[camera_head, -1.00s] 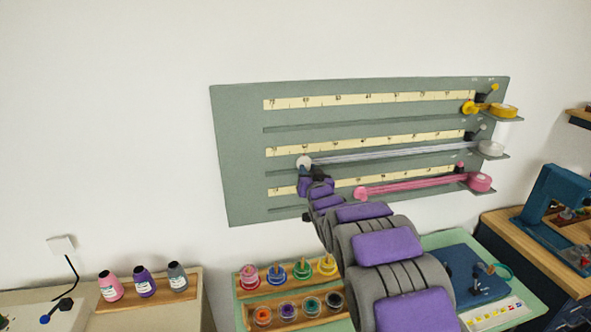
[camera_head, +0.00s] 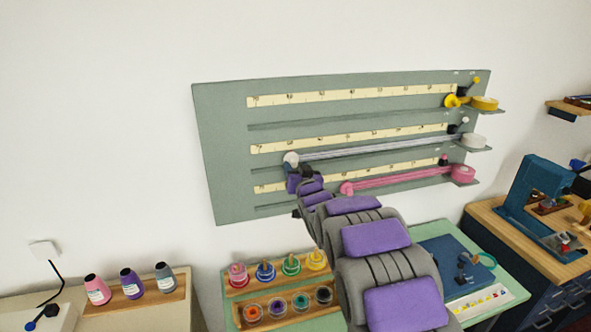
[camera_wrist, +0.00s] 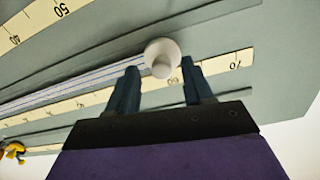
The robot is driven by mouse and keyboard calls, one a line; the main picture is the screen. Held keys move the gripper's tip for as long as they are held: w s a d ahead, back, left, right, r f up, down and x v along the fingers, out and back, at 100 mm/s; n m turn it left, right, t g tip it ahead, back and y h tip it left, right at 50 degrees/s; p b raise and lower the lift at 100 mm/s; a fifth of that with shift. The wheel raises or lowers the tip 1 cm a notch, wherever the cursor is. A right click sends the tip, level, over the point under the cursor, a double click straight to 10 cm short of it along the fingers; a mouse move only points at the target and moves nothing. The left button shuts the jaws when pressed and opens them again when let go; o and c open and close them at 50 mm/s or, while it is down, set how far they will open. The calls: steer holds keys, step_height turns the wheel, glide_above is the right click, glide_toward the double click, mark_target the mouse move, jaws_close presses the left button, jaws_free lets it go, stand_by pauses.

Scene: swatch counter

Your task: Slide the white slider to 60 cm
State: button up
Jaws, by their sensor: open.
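The white slider (camera_head: 291,159) is a round knob with a white band running right from it to a white reel (camera_head: 474,141) on the grey-green board. In the wrist view the white slider (camera_wrist: 162,56) sits at about the 60 label of its scale (camera_wrist: 152,90), partly covering the print. My gripper (camera_wrist: 162,84) is open, with one dark finger on each side below the knob. I cannot tell whether either finger touches it. In the head view my gripper (camera_head: 301,174) is at the slider, its fingers mostly hidden.
The pink slider (camera_head: 347,188) is on the lower track, right of my gripper. The yellow slider (camera_head: 452,101) is at the right end of the upper track. Spool racks (camera_head: 282,299) stand on the counter below. The wall left of the board (camera_head: 206,150) is clear.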

steer(key=p+v, duration=0.1)
steer(key=v, duration=1.6)
steer(key=shift+a, duration=0.2)
steer(key=shift+f, duration=0.15)
steer(key=s+d+f+m+g+h, duration=0.1)
steer(key=s+d+f+g+h, duration=0.1)
steer(key=s+d+f+g, duration=0.45)
steer(key=s+d+f+g+h, duration=0.1)
steer(key=s+d+g+h, duration=0.15)
steer(key=s, duration=0.65)
steer(key=s+g, duration=1)
steer(key=s, duration=2.1)
steer(key=shift+s+d+b, duration=0.3)
